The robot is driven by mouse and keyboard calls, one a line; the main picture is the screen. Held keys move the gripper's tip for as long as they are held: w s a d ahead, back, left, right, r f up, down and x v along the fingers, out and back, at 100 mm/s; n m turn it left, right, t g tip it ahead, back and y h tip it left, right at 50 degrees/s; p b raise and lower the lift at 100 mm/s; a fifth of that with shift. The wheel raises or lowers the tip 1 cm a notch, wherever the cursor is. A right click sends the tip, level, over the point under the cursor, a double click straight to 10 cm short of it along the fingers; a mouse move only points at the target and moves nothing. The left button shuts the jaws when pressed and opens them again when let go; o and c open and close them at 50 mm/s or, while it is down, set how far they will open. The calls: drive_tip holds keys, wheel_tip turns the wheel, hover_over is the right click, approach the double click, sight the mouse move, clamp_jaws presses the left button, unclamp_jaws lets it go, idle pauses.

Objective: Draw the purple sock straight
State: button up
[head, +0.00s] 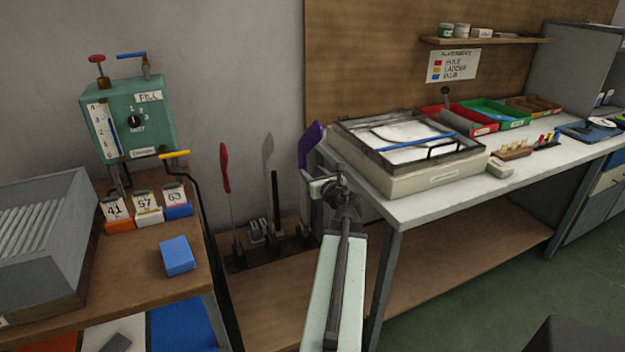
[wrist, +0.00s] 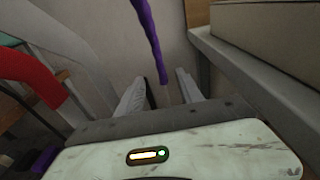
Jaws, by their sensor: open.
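The purple sock (head: 311,140) stands high on a stand in the head view, left of the table's corner, its upper end bent over to the right. My gripper (head: 319,183) is just below it, and my arm hides what is under the sock. In the wrist view the purple sock (wrist: 150,40) shows as a narrow strip from the top edge down to just above the gap between my fingers. My gripper (wrist: 166,82) is open there, and nothing is gripped. Whether a finger touches the sock I cannot tell.
A red sock (head: 225,168) and a bare grey board (head: 267,152) stand on the low bench left of my arm. The white table (head: 405,208), bearing a framed box (head: 425,178), is close on the right. A green machine (head: 130,120) stands at left.

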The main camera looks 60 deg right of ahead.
sight(305, 166)
drive_tip(key=shift+b+x, duration=0.5)
drive_tip(key=shift+x, duration=3.8)
clamp_jaws()
unclamp_jaws()
drive_tip(key=shift+f, duration=0.1)
